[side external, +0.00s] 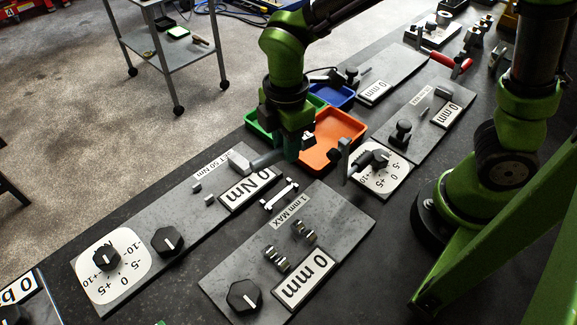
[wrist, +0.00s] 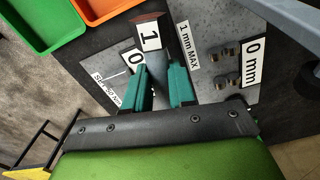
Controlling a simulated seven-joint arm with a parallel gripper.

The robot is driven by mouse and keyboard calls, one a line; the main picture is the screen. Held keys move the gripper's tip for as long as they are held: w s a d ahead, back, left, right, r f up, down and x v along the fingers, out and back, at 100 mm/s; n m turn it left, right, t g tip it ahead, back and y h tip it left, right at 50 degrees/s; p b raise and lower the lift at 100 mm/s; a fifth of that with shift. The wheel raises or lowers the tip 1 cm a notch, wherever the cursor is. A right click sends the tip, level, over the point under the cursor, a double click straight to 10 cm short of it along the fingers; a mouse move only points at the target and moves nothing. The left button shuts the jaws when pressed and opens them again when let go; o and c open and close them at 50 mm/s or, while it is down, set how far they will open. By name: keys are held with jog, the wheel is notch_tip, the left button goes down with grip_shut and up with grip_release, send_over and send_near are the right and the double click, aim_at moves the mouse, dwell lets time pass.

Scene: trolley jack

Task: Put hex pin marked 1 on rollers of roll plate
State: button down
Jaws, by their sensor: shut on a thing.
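The hex pin marked 1 (wrist: 151,62) is held between the teal fingers of my gripper (wrist: 160,84) in the wrist view. Its wider end with the white "1" label points up in that picture. The rollers also show right of my fingers in the wrist view (wrist: 227,52).
A plate marked "SET 50 Nm" (side external: 190,222) with black knobs lies at the left. An orange tray (side external: 340,125) and a green tray stand behind my gripper. A small silver bar (side external: 279,195) lies near the roll plate. An upright grey part (side external: 343,158) stands at the right.

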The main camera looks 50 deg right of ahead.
aim_at(285, 191)
jog(key=shift+a+f+n, duration=0.15)
jog(key=shift+a+n, duration=0.1)
jog(key=shift+n, duration=0.95)
jog(key=shift+f, duration=4.8)
jog(key=shift+f, duration=0.1)
jog(key=c, duration=0.9)
grip_release()
jog(key=shift+f, duration=0.15)
jog(key=shift+c, duration=0.2)
